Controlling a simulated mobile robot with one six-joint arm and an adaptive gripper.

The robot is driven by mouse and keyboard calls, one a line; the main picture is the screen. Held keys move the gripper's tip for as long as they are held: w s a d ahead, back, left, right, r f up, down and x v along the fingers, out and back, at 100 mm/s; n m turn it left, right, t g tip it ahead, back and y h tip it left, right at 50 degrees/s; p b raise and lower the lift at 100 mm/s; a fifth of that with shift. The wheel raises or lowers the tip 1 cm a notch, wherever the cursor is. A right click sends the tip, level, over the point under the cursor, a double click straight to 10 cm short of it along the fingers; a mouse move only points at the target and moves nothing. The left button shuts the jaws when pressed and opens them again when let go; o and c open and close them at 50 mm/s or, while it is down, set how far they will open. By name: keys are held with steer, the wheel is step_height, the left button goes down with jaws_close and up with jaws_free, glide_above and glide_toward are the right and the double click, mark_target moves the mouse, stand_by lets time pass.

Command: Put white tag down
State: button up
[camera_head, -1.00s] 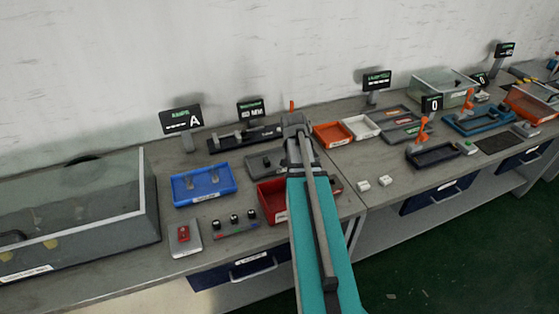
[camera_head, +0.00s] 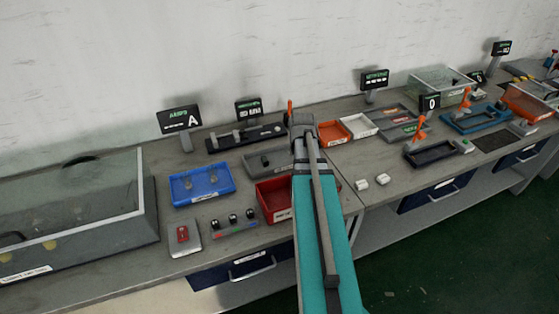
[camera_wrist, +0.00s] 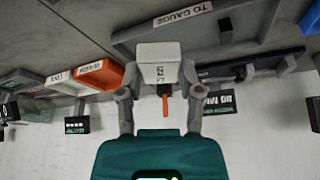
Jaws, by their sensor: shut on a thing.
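My gripper (camera_wrist: 158,78) is shut on the white tag (camera_wrist: 158,50), a white block with dark marks on its face. A finger grips it on each side in the wrist view. The tag appears in front of a grey tray (camera_wrist: 125,48) labelled "TO GAUGE"; I cannot tell whether it touches anything. In the head view my own arm hides the fingers and the tag.
An orange tray (camera_head: 329,133) and a white tray (camera_head: 358,125) stand right of my arm; a red tray (camera_head: 273,213) and a blue tray (camera_head: 203,200) stand left. Two small white blocks (camera_head: 362,184) (camera_head: 382,179) lie on the bench. An orange lever (camera_wrist: 165,108) shows beyond the tag.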

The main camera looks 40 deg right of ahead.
steer(key=n, duration=0.2)
steer(key=n+y, duration=0.1)
steer(key=shift+w+a+r+n+t, duration=0.2)
steer(key=shift+n+t, duration=0.1)
steer(key=shift+n, duration=0.1)
steer(key=shift+d+y, duration=0.1)
steer(key=shift+y, duration=0.2)
steer(key=w+d+f+b, duration=0.2)
steer(key=w+f+b, duration=0.1)
steer(key=w+d+f+b, duration=0.3)
steer(key=w, duration=0.1)
steer(key=w+d+f+b, duration=0.2)
steer(key=w+f, duration=0.1)
steer(key=shift+w+d+b, duration=0.25)
steer(key=shift+w+b, duration=0.1)
steer(key=shift+b, duration=0.05)
steer(key=shift+w+d+f+b, duration=0.3)
steer(key=shift+w+f+b, duration=0.1)
steer(key=shift+f+b, duration=0.3)
steer(key=shift+s+f+b, duration=0.1)
steer(key=shift+f+b, duration=1.2)
steer(key=shift+f, duration=0.05)
